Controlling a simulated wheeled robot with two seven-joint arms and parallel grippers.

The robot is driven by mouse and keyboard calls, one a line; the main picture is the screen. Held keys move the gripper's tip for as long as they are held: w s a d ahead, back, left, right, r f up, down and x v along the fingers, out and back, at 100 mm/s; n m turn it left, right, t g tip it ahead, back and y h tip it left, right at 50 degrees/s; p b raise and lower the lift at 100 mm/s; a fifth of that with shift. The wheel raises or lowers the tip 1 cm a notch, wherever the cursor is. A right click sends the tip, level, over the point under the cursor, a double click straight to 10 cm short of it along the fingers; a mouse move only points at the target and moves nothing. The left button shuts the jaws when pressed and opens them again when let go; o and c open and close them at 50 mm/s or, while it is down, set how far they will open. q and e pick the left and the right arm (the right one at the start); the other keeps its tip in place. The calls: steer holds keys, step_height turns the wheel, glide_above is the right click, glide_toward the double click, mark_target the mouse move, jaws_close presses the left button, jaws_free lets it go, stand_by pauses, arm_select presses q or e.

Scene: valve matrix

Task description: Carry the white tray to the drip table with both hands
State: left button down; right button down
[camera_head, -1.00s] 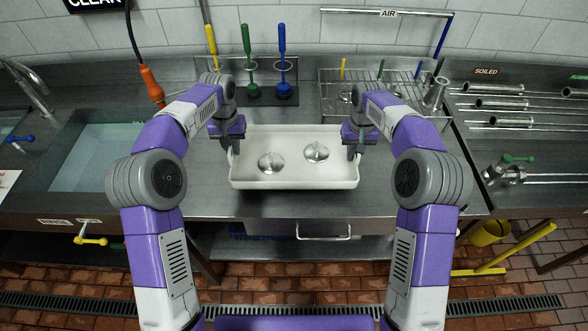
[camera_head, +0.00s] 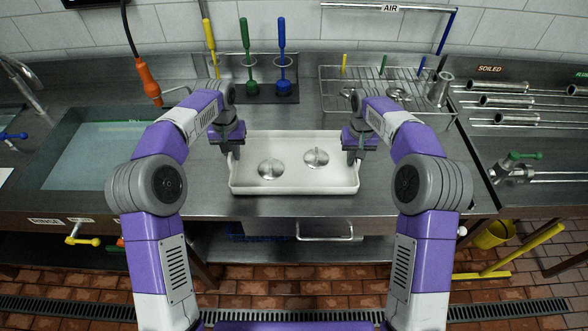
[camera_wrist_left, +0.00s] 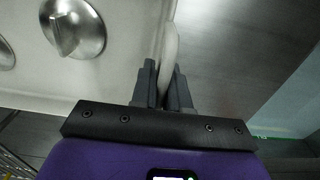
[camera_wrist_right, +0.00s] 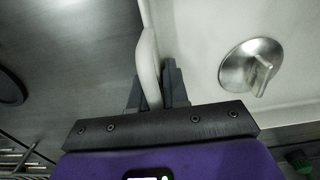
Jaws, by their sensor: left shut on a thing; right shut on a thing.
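The white tray (camera_head: 295,184) lies level at the middle of the steel counter in the head view. Two round metal parts with raised grips, the left disc (camera_head: 271,169) and the right disc (camera_head: 316,157), sit in it. My left gripper (camera_head: 234,153) is shut on the tray's left rim, which shows between its fingers in the left wrist view (camera_wrist_left: 170,62). My right gripper (camera_head: 354,155) is shut on the right rim, seen in the right wrist view (camera_wrist_right: 149,68). Whether the tray touches the counter cannot be told. I cannot identify the drip table for sure.
A wire rack (camera_head: 385,90) stands behind on the right, under the AIR rail. Upright brushes (camera_head: 282,75) stand behind the tray. A rinse basin (camera_head: 90,155) is at left. Metal pipes (camera_head: 505,100) lie on the right counter. The counter in front of the tray is clear.

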arm_select(q)
steer(key=shift+f, duration=0.35)
arm_select(e)
steer(key=shift+f, duration=0.35)
arm_select(q)
steer(key=c, duration=1.5)
jaws_free()
steer(key=shift+f, duration=0.1)
steer(key=shift+c, duration=0.2)
arm_select(e)
steer(key=c, duration=1.5)
jaws_free()
steer(key=shift+c, duration=0.2)
arm_select(q)
steer(key=o, duration=0.4)
arm_select(e)
steer(key=o, duration=0.4)
arm_select(q)
step_height(320, 180, up, 12)
steer(key=shift+r, duration=0.1)
arm_select(e)
steer(key=shift+r, duration=0.1)
step_height(320, 180, up, 12)
steer(key=shift+f, duration=0.1)
